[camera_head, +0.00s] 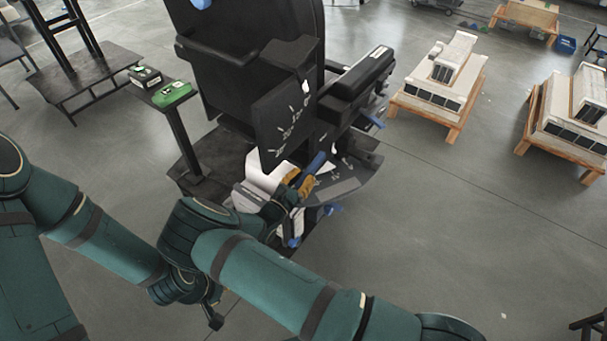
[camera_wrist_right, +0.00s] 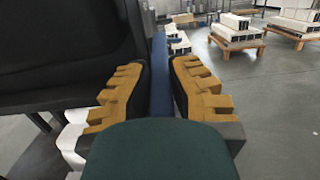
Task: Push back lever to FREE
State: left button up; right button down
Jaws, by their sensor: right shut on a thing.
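A black seat (camera_head: 245,55) with armrests stands at the middle of the head view. A blue lever (camera_head: 316,162) sticks up at its lower front side, and it also shows upright in the right wrist view (camera_wrist_right: 161,75). My right gripper (camera_head: 300,182), with orange-yellow finger pads, is shut on the blue lever. In the right wrist view a finger of my right gripper (camera_wrist_right: 160,95) stands on each side of the lever. The lever's lower end is hidden behind my wrist.
A dark panel (camera_head: 285,115) with white markings is just above the lever. Wooden pallets with white blocks (camera_head: 440,82) stand at right.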

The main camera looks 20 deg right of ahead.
jog(key=shift+d+f+b, duration=0.1)
jog(key=shift+f+b, duration=0.2)
jog(key=shift+f, duration=0.55)
jog(key=c, duration=0.9)
grip_release()
jog(key=shift+o, duration=0.2)
jog(key=v, duration=0.7)
jog(key=shift+s+a, duration=0.15)
jog(key=shift+a, duration=0.1)
